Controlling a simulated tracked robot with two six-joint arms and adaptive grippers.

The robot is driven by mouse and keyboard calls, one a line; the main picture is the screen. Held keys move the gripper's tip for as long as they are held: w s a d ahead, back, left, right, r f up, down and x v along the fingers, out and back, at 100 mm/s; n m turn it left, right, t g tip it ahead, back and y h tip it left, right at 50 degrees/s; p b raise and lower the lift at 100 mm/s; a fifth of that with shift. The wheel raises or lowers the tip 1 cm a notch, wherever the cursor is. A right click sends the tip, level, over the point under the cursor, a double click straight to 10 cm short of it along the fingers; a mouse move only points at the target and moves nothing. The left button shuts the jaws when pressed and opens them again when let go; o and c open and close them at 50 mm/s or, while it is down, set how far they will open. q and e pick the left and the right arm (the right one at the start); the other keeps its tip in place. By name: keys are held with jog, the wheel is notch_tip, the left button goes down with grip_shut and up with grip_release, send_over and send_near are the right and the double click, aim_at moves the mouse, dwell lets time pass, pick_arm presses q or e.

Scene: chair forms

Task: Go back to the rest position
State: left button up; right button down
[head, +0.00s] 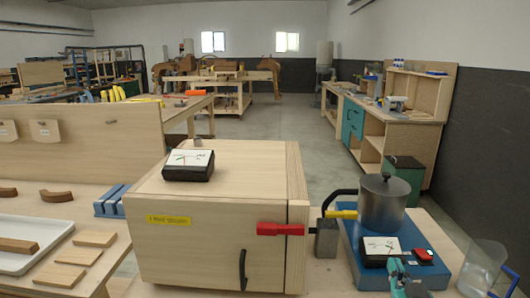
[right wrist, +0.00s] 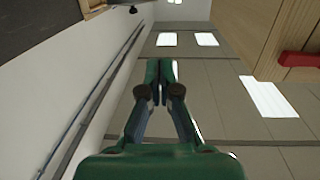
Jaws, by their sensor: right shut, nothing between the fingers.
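My right gripper (head: 394,264) shows at the bottom right of the head view, its green fingers pointing up just in front of the blue base (head: 352,243). In the right wrist view its two green fingers (right wrist: 159,66) are together, with nothing between them. I cannot tell whether it touches the base or the meter (head: 382,249) behind its tips. A grey metal pot (head: 383,208) stands on the base, with a red switch (head: 423,256) at the base's front right. My left gripper is in neither view.
A wooden box (head: 210,255) with a red handle (head: 280,229) and a meter (head: 188,165) on top stands left of my right gripper. A clear jug (head: 481,268) stands to the right. A white tray (head: 22,232) and wooden pieces lie at far left. Open floor lies beyond.

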jog(key=s+a+f+g+y, duration=0.2)
jog(key=a+f+g, duration=0.2)
jog(key=f, duration=0.9)
jog(key=s+a+f+g+y, duration=0.2)
jog(key=a+f+g, duration=0.15)
jog(key=f, duration=0.85)
jog(key=s+a+f+g+y, duration=0.1)
jog(key=s+a+f+g, duration=0.3)
jog(key=s+f, duration=0.5)
jog(key=s+a+f+g+y, duration=0.1)
jog(key=s+a+f+g, duration=0.3)
jog(key=s+f, duration=0.45)
pick_arm(q)
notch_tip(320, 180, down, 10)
jog(key=b, duration=1)
pick_arm(e)
notch_tip(320, 180, down, 10)
jog(key=s+g, duration=0.1)
jog(key=s, duration=0.1)
pick_arm(q)
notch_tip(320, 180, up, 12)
jog(key=p, duration=1.2)
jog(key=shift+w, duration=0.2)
pick_arm(e)
notch_tip(320, 180, up, 12)
jog(key=shift+w+d+r, duration=0.15)
jog(key=shift+d+r, duration=0.05)
jog(key=shift+d, duration=0.1)
